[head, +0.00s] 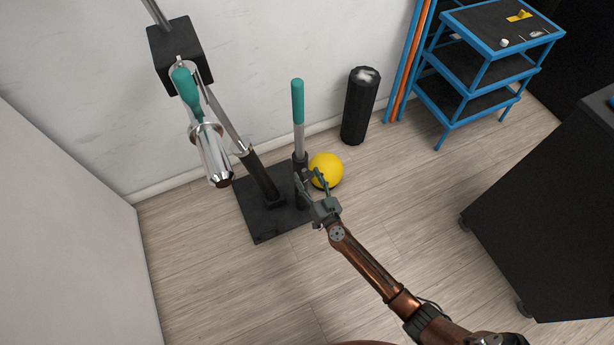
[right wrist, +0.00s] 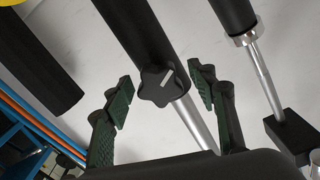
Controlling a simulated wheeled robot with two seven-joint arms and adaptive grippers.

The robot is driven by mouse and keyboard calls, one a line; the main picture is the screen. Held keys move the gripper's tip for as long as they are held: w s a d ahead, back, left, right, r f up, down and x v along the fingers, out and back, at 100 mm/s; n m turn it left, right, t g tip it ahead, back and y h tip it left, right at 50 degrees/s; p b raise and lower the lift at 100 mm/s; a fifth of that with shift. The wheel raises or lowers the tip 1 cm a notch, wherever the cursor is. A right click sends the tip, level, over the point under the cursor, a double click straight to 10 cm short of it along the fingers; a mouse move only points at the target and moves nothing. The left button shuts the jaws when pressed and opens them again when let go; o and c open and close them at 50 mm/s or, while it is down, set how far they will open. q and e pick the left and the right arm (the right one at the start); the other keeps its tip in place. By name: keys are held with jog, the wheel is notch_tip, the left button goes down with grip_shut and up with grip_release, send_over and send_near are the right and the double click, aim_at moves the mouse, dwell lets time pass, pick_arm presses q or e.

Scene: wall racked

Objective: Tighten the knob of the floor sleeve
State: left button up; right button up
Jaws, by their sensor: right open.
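The floor sleeve (head: 300,162) is an upright black tube on a black base plate (head: 256,222). A silver bar with a teal grip (head: 297,102) stands in it. In the right wrist view the sleeve (right wrist: 128,28) runs diagonally, and its black lobed knob (right wrist: 160,86) with a white mark faces me. My right gripper (head: 309,180) is open beside the sleeve. In the right wrist view its green-padded fingertips (right wrist: 163,90) lie on either side of the knob with visible gaps. The knob is hard to make out in the head view. My left gripper is not in view.
A second black post (head: 262,178) leans up from the plate to a silver and teal lever (head: 205,140). A yellow ball (head: 327,170) lies close by my right gripper. A black roller (head: 360,106) stands by the wall, with a blue shelf (head: 470,70) farther right. Floor in front is clear.

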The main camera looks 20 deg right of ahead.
jog(key=shift+c, duration=0.3)
jog(key=c, duration=1.1)
